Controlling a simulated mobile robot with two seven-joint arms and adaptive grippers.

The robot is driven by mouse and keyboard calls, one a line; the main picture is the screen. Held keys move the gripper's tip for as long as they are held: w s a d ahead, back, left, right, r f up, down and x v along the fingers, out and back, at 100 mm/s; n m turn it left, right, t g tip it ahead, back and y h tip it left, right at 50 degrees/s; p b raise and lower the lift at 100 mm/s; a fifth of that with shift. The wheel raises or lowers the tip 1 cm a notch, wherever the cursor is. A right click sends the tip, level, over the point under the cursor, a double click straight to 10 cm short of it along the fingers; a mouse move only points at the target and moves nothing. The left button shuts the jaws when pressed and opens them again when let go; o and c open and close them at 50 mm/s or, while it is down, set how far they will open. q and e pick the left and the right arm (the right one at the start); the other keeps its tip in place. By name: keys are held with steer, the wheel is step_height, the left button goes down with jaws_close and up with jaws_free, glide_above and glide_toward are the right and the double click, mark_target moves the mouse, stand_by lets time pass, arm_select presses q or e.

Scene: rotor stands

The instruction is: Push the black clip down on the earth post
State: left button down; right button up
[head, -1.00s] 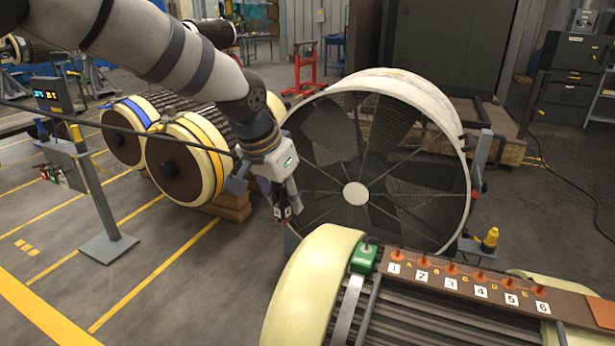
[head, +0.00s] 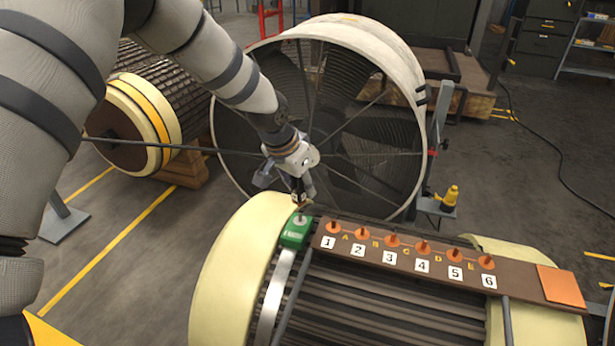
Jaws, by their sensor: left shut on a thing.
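The green block (head: 293,234) sits on the left end of the rotor, beside the cream ring, with the small grey earth post (head: 300,219) on its top. My left gripper (head: 299,197) is just above the post, pointing down, shut on a small dark thing at its fingertips that I take for the black clip. The clip is too small and too covered by the fingers to make out its shape. I cannot tell whether it touches the post. My right gripper is not in view.
A brown board (head: 400,257) with orange terminals and number cards 1 to 6 lies right of the green block. A large round fan (head: 330,120) stands close behind my gripper. A yellow bottle (head: 450,196) stands at right.

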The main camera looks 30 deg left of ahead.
arm_select(q)
step_height(320, 180, down, 2)
steer(key=shift+f+b, duration=0.2)
steer(key=shift+b, duration=0.1)
steer(key=shift+f, duration=1)
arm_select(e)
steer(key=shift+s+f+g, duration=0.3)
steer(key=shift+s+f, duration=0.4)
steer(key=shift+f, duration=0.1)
arm_select(q)
steer(key=shift+f+b, duration=0.3)
steer(key=shift+f, duration=0.2)
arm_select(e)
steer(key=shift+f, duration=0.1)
arm_select(q)
steer(key=c, duration=1.3)
jaws_free()
steer(key=v, duration=1.2)
steer(key=shift+w, duration=0.1)
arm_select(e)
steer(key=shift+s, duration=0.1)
